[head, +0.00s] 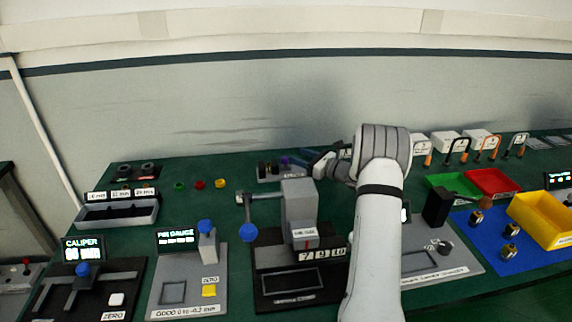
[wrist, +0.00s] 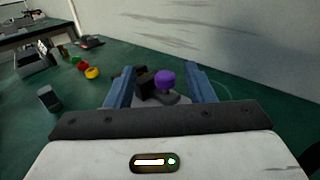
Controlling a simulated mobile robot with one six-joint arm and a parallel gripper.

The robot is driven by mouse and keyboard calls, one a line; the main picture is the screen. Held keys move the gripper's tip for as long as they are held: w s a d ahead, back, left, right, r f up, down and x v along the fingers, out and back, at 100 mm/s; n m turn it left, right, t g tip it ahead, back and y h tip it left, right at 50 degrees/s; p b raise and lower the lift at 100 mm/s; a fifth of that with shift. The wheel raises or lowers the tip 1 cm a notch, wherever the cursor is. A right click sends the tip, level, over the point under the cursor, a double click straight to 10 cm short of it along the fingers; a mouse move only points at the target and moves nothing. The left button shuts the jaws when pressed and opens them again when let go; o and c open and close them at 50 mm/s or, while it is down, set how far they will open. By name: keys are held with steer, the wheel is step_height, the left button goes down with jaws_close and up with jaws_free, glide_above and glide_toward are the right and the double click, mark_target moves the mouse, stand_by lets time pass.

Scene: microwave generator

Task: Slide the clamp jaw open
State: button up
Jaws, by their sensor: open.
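A small clamp fixture (head: 266,174) stands at the back of the green bench in the head view, with dark blocks and a purple knob (head: 285,160). I take it to be the clamp with the sliding jaw. In the wrist view the purple knob (wrist: 165,78) stands on a grey base beside a dark block (wrist: 145,80). My gripper (wrist: 159,70) is open, its two blue fingers on either side of the knob in the picture. I cannot tell any contact. In the head view my gripper (head: 308,158) is just right of the knob, and my arm hides the area behind it.
A grey press-like stand (head: 299,205) with a blue-ended lever (head: 248,233) stands in front of the clamp. Red, green and yellow rings (head: 200,184) lie to its left. The wall (head: 240,110) is close behind. Bare green bench lies left of the clamp.

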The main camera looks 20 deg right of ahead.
mark_target(285, 157)
step_height(285, 157, down, 4)
steer(key=b, duration=0.2)
steer(key=shift+w+d+r+b, duration=0.1)
steer(key=shift+r+b, duration=0.1)
steer(key=shift+b, duration=0.1)
steer(key=x, duration=0.7)
steer(key=shift+w+p, duration=0.2)
steer(key=shift+p, duration=0.2)
steer(key=shift+c, duration=0.3)
jaws_close()
